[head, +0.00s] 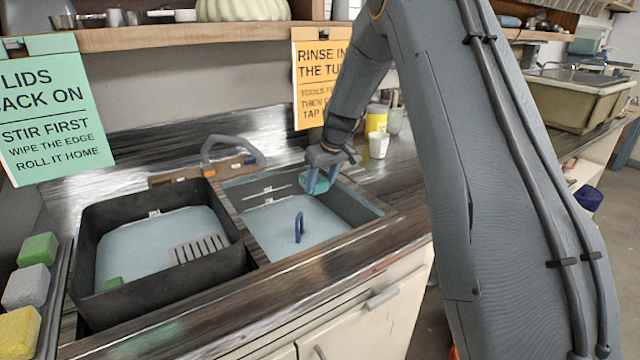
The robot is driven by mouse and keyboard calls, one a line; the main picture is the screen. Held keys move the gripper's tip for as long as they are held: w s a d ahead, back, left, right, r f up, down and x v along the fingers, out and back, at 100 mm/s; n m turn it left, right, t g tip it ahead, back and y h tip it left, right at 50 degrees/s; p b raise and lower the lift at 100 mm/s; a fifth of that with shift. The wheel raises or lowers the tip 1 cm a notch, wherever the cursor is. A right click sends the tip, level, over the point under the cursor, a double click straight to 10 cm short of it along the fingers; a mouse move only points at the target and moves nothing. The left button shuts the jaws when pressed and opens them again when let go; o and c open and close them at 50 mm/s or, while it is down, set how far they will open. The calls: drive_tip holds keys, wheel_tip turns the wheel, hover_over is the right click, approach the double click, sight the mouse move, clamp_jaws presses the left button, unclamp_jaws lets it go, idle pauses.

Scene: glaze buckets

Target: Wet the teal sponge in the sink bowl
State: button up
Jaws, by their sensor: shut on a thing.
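My gripper (322,178) is shut on the teal sponge (319,185), and its fingers partly hide it. It holds the sponge over the back right part of the right-hand sink bowl (360,209). The sponge looks above the pale water in that bowl; the exact gap is hard to judge. A blue upright handle-like thing (299,228) stands in the middle of the bowl's water.
A dark square tub (165,307) with water, a slotted grate and a small green piece stands left. Green, grey and yellow sponges (26,287) lie at far left. A curved faucet (233,145) rises behind. A white cup (379,147) and yellow container (377,118) stand behind right.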

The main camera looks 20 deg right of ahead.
drive_tip(key=shift+r+p, duration=1.65)
drive_tip(key=shift+r, duration=1.9)
